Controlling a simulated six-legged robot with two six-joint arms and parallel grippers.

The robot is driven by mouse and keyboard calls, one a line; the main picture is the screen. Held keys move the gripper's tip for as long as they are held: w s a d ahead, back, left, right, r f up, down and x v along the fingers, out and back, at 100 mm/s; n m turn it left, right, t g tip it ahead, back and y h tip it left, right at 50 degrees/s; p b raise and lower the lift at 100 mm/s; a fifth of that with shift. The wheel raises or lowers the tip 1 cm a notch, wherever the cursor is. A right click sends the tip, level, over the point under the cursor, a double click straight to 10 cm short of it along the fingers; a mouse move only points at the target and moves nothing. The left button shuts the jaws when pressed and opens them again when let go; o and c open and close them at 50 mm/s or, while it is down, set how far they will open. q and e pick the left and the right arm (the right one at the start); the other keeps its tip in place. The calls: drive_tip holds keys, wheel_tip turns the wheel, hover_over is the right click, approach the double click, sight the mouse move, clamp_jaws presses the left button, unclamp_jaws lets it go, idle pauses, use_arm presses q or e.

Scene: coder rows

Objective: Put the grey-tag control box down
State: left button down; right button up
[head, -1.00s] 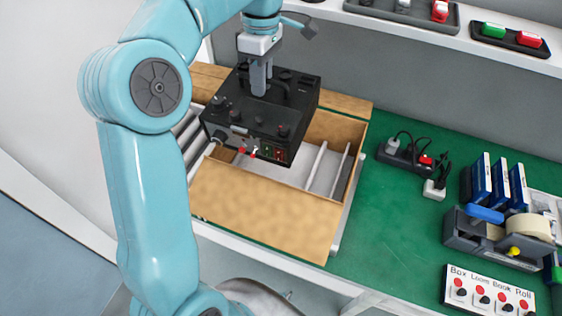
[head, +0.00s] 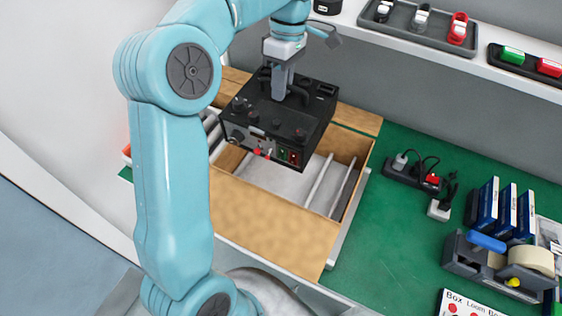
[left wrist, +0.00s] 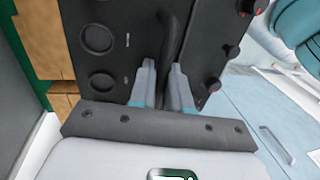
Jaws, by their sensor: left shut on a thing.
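The black control box (head: 268,120) hangs over the open cardboard carton (head: 270,217) in the head view, its knobbed and plugged front facing the near side. My left gripper (head: 278,94) is shut on the handle on top of the box. In the left wrist view, the two fingertips (left wrist: 162,85) close on the dark handle (left wrist: 172,45) against the box's panel (left wrist: 115,60). A small greyish patch on the front edge may be its tag; I cannot read it. The box hides the carton's back left part. My right gripper is not in view.
The carton's pale floor with thin dividers (head: 318,183) shows at right. On the green bench (head: 395,245) stand a power strip (head: 412,174), blue boxes (head: 507,208) and a tape dispenser (head: 490,265). A shelf (head: 465,60) with trays runs along the back.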

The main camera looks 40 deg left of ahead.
sight(287, 105)
use_arm(q)
wheel_tip(287, 105, down, 20)
drive_tip(key=p, duration=0.1)
idle(0.5)
drive_tip(key=c, duration=1.4)
unclamp_jaws()
drive_tip(key=shift+f, duration=0.1)
drive_tip(key=o, duration=0.3)
drive_tip(key=w+r, duration=0.1)
drive_tip(key=r, duration=0.3)
drive_tip(key=r+b, duration=0.1)
drive_tip(key=r, duration=0.3)
drive_tip(key=w+r, duration=0.1)
drive_tip(key=r, duration=0.3)
drive_tip(key=shift+w+a, duration=0.3)
drive_tip(key=shift+a, duration=0.1)
